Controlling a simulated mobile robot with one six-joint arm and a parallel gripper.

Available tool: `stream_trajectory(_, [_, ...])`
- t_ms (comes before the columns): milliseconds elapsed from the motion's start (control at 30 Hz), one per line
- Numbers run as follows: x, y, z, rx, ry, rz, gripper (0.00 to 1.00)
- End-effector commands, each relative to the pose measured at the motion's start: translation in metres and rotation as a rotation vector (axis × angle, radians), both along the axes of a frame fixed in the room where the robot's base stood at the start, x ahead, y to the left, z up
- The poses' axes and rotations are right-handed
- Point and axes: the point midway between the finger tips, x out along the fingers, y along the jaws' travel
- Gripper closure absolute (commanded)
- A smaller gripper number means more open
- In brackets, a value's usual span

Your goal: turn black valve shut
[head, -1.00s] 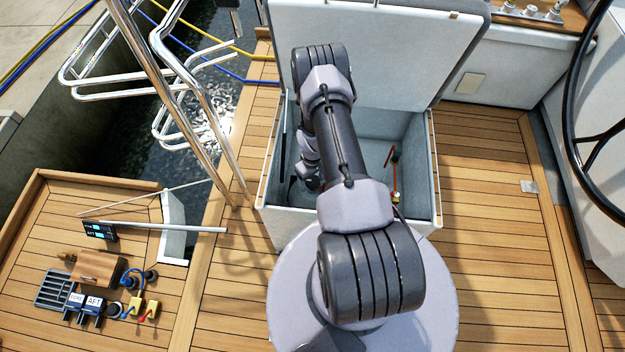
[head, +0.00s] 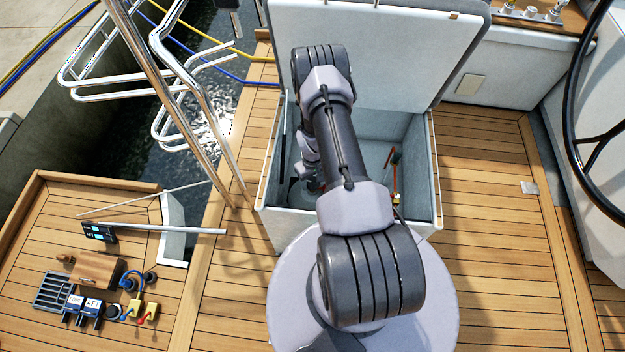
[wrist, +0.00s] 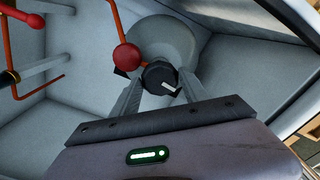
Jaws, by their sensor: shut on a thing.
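The black valve (wrist: 160,78) is a round black knob with a white pointer mark, seen in the wrist view inside the open locker. The white mark runs at a slant, down to the right. My gripper (wrist: 157,88) has its two grey fingers on either side of the knob and is shut on it. In the head view my arm reaches down into the locker (head: 432,165), and it hides the knob and the fingertips.
A red ball-ended lever (wrist: 126,57) stands right beside the knob, and a second red-ended lever (wrist: 35,20) is at upper left. Locker walls are close around my gripper. The raised lid (head: 385,50) stands behind my arm.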

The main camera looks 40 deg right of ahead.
Motion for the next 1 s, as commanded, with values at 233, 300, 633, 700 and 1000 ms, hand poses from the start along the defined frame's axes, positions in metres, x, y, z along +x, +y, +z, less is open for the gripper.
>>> stream_trajectory(233, [0.0005, -0.0002, -0.0015, 0.0, -0.001, -0.208, 0.88])
stream_trajectory(300, [0.0007, -0.0005, -0.0013, 0.0, -0.002, -0.276, 0.88])
stream_trajectory(633, [0.0009, -0.0005, -0.0011, -0.001, -0.002, -0.59, 0.88])
stream_trajectory(700, [0.001, -0.0006, -0.001, -0.001, -0.002, -0.657, 0.88])
stream_trajectory(1000, [0.0009, -0.0006, -0.0009, -0.001, -0.002, -0.942, 0.88])
